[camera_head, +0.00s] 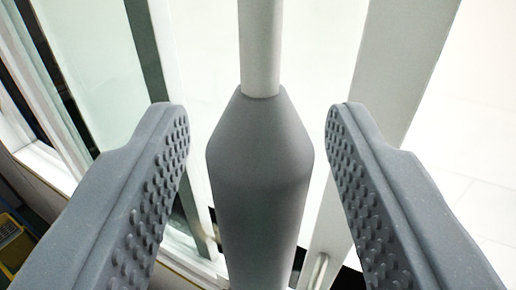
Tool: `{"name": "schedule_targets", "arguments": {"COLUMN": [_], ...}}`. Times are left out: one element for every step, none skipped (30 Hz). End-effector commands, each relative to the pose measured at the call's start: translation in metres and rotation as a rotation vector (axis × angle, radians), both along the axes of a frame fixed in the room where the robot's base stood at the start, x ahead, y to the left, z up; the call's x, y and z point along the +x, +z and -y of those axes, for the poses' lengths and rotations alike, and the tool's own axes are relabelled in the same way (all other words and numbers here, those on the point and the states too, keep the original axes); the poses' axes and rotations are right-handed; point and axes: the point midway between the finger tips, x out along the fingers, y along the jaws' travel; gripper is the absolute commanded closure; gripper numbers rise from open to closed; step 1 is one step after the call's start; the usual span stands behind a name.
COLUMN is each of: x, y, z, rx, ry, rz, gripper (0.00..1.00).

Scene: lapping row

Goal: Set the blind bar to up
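The blind bar (258,190) stands upright in the middle of the view. It has a thick dark grey grip with a tapered top, and a thin pale rod (260,45) rises from that top out of the picture. My gripper (258,115) is open, with one studded grey finger on each side of the grip. Light gaps show between the grip and both fingers, so neither finger visibly touches it. The bar's lower end and its upper end are out of view.
Behind the bar are a pale window pane (95,60) and pale upright frame members (405,60). A white surface fills the right side. A yellow object (12,245) shows at the lower left, beyond a pale sill. A small metal rod-like fitting (318,270) shows low behind the bar.

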Motion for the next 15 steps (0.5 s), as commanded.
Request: {"name": "schedule_targets", "arguments": {"x": [0.000,0.000,0.000,0.000,0.000,0.000,0.000,0.000,-0.001,-0.002,-0.002,-0.004,-0.006,-0.008,-0.011], "y": [0.000,0.000,0.000,0.000,0.000,0.000,0.000,0.000,0.000,0.000,0.000,0.000,0.000,0.000,0.000], "z": [0.000,0.000,0.000,0.000,0.000,0.001,0.001,0.000,0.000,0.000,0.000,0.000,0.000,0.001,0.001], "rx": [0.000,0.000,0.000,0.000,0.000,0.000,0.000,0.000,0.000,0.000,0.000,0.000,0.000,0.000,0.000], "ry": [0.000,0.000,-0.001,-0.001,-0.001,-0.001,-0.001,-0.001,-0.001,-0.001,-0.001,-0.001,-0.001,-0.001,-0.001], "rz": [0.000,0.000,0.000,0.000,0.000,0.000,-0.001,0.000,0.000,0.000,0.000,0.000,0.001,0.001,0.002], "gripper": [0.57,0.57,0.57,0.57,0.57,0.57,0.57,0.57,0.57,0.57,0.57,0.57,0.57,0.57,0.57]}}
